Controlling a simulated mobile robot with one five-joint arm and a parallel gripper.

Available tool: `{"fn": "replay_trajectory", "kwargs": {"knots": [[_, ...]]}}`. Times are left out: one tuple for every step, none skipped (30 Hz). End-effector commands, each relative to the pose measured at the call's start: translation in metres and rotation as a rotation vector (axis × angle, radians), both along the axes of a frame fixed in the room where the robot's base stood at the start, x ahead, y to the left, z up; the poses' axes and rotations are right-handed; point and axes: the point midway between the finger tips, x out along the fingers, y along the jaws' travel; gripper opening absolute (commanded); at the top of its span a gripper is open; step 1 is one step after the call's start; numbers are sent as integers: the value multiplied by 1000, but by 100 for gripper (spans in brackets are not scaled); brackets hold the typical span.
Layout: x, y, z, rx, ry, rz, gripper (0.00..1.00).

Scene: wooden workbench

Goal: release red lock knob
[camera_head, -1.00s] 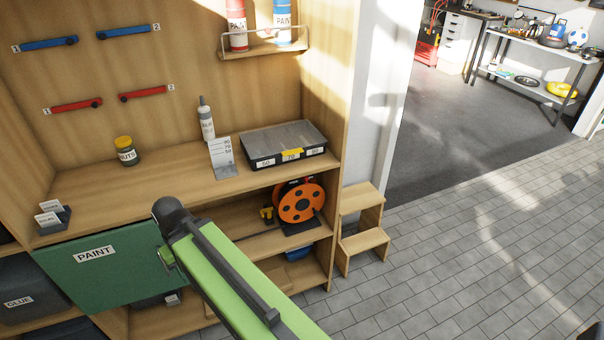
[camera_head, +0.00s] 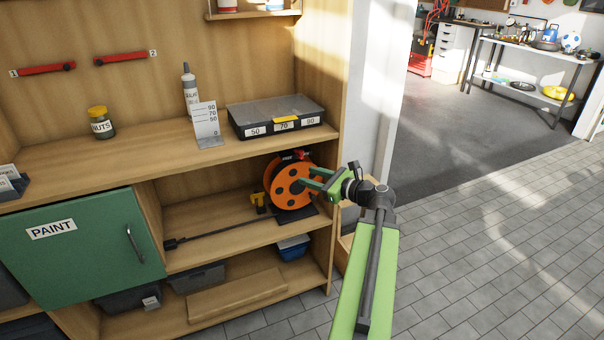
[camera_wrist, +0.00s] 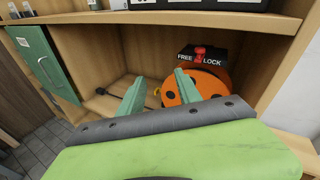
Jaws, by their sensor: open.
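The red lock knob (camera_wrist: 200,54) sits on a black plate marked FREE and LOCK, on top of the orange cable reel (camera_wrist: 214,82). It stands between the two words; I cannot tell which setting it is on. In the head view the knob (camera_head: 298,154) is a small red spot above the orange reel (camera_head: 284,187). My gripper (camera_head: 306,178) is open in front of the reel's right side. In the wrist view my gripper's (camera_wrist: 159,80) two green fingers are apart with nothing between them, below and left of the knob.
The reel stands on an open shelf beneath the bench top (camera_head: 165,150). A grey case (camera_head: 275,114) lies above it. A yellow plug piece (camera_head: 257,202) and a black cable (camera_head: 215,232) lie to its left. The green PAINT door (camera_head: 80,250) is shut.

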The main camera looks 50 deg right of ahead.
Motion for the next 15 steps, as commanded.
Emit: {"fn": "replay_trajectory", "kwargs": {"knots": [[-21, -26, -6, 71, -46, -68, 41], [-31, -37, -2, 110, -71, -97, 41], [-41, -48, 2, 149, -98, -126, 41], [-47, -54, 4, 172, -113, -141, 41], [-51, -58, 7, 188, -125, -153, 41], [-55, -62, 9, 202, -135, -163, 41], [-56, -64, 10, 209, -139, -167, 41], [-57, -64, 11, 212, -141, -169, 41], [-56, -64, 12, 213, -142, -169, 41], [-55, -64, 13, 212, -141, -168, 41], [-53, -64, 13, 212, -141, -167, 41], [-49, -64, 13, 211, -141, -166, 41], [-45, -64, 13, 210, -140, -164, 41], [-40, -65, 12, 210, -139, -163, 41], [-33, -65, 12, 210, -139, -163, 41]]}}
